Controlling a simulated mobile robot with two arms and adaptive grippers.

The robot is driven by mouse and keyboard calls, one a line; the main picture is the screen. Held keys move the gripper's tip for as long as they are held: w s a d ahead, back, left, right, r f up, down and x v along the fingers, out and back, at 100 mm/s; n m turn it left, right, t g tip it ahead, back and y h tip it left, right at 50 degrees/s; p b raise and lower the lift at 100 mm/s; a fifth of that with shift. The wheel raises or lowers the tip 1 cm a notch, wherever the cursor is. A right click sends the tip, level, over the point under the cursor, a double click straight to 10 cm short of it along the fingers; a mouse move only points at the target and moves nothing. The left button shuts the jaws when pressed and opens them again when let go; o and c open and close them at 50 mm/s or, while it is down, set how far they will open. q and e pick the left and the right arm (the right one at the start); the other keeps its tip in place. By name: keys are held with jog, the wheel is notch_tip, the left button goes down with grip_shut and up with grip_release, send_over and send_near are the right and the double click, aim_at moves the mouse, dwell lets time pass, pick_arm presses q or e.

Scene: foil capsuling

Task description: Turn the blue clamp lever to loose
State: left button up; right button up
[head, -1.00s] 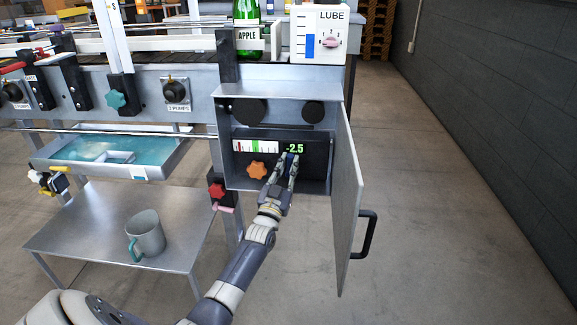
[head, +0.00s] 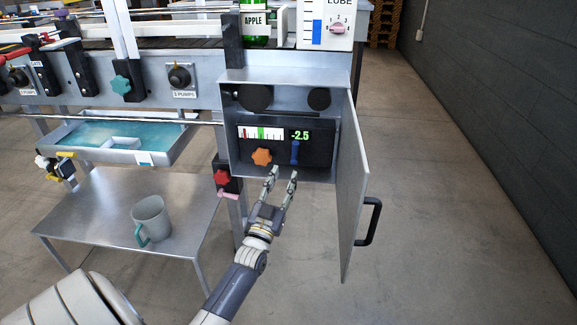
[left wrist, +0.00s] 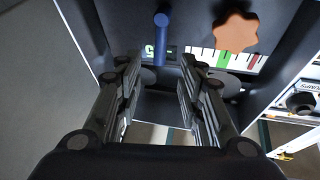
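The blue clamp lever (head: 295,152) stands upright on the dark panel inside the open metal box, just below the green "-2.5" display. In the left wrist view the lever (left wrist: 161,38) shows beyond the fingertips, and nothing lies between the fingers. My left gripper (head: 282,174) is open and empty, in front of and below the lever, apart from it. It also shows in the left wrist view (left wrist: 158,62). My right gripper is not in view.
An orange star knob (head: 261,157) sits left of the lever under a coloured gauge (head: 261,133). The box's door (head: 352,190) hangs open on the right. A red knob (head: 221,177) is at the lower left. A grey mug (head: 150,217) stands on a low metal table (head: 95,228).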

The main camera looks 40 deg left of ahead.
pick_arm(q)
jog(key=shift+v, duration=1.1)
jog(key=shift+d, duration=0.1)
